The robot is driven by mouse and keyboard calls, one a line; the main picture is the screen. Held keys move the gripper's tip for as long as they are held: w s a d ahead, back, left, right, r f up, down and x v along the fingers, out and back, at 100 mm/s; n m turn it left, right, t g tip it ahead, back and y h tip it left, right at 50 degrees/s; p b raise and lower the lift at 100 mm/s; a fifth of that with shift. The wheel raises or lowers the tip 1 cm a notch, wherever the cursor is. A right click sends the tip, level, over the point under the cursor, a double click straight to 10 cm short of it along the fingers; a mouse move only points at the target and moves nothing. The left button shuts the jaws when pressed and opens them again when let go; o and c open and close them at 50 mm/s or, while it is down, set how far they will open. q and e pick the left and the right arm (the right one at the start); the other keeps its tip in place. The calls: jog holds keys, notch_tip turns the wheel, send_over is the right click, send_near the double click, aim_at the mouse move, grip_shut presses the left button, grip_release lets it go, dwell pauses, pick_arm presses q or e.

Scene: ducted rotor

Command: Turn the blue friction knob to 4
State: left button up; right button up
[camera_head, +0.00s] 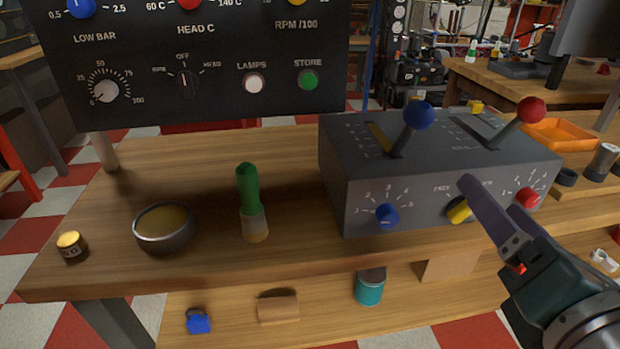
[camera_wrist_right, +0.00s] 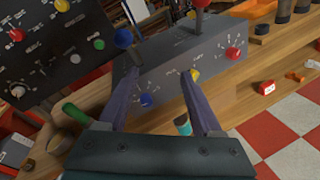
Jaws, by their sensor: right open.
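The blue friction knob (camera_head: 387,216) is on the front face of the grey control box (camera_head: 440,165), at its left end, with a numbered scale around it. Its pointer is too small to read. In the right wrist view the blue knob (camera_wrist_right: 146,100) shows between my two fingers, close to the left one. My right gripper (camera_head: 490,195) is open and empty in front of the box's right half, to the right of the blue knob and apart from it. It also shows in the right wrist view (camera_wrist_right: 159,75). My left gripper is not in view.
A yellow knob (camera_head: 459,210) and a red knob (camera_head: 527,197) share the front face. Blue-topped (camera_head: 418,115) and red-topped (camera_head: 531,110) levers rise from the box. A green-handled tool (camera_head: 249,190) and a bowl (camera_head: 163,228) stand left on the bench.

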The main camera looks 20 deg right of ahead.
aim_at(390, 222)
jog(key=w+a+f+n+t+y+b, duration=0.1)
jog(key=a+f+n+t+y+b, duration=0.3)
jog(key=f+n+b, duration=0.6)
jog(key=shift+m+g+h, duration=0.4)
jog(key=shift+m+g, duration=0.1)
jog(key=shift+m, duration=0.1)
jog(key=x, duration=0.3)
jog(key=p+x, duration=0.1)
jog(key=x, duration=0.2)
jog(key=f+x, duration=0.1)
jog(key=x, duration=0.2)
jog(key=shift+w+a+p, duration=0.3)
jog(key=shift+w, duration=0.15)
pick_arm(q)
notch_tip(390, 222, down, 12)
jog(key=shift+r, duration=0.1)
pick_arm(e)
jog(key=c, duration=0.7)
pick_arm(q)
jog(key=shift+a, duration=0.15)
pick_arm(e)
grip_shut()
